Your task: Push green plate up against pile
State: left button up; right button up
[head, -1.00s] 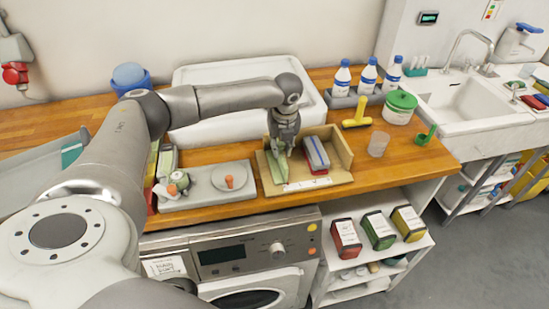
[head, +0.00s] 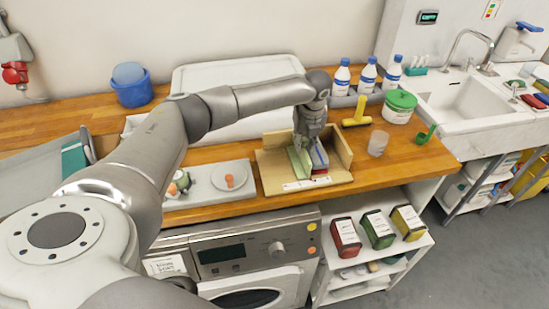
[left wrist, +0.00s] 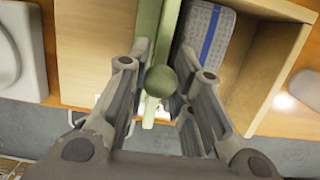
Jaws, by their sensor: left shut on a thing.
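The green plate (head: 297,163) stands upright in a light wooden tray (head: 270,177). In the left wrist view the plate (left wrist: 149,30) is a green strip with a round green knob (left wrist: 160,81). My left gripper (head: 307,143) is shut on this knob, and its fingers (left wrist: 161,76) are on both sides of it. The pile (head: 320,158), grey with a blue stripe on top and red low down, is just right of the plate, by the tray's right wall. The pile also shows in the left wrist view (left wrist: 209,35). My right gripper is out of view.
A grey board (head: 210,190) with an orange-knobbed piece lies left of the tray. A clear cup (head: 378,143), a yellow tool (head: 357,112) and a green-lidded tub (head: 399,107) stand to the right. A white basin (head: 240,75) is behind. The counter's front edge is close.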

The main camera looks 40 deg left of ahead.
pick_arm(q)
jog(key=shift+w+d+r+b, duration=0.1)
jog(key=shift+w+d+b, duration=0.3)
jog(key=shift+w+d, duration=0.75)
jog(key=shift+w+d+b, duration=0.35)
jog(key=shift+w, duration=0.25)
jog(key=shift+w+d+b, duration=0.3)
jog(key=shift+w+d, duration=0.05)
jog(key=shift+w, duration=0.2)
jog(key=o, duration=0.7)
jog(key=shift+c, duration=0.2)
jog(key=shift+s, duration=0.1)
notch_tip(320, 180, up, 8)
jog(key=p, duration=0.8)
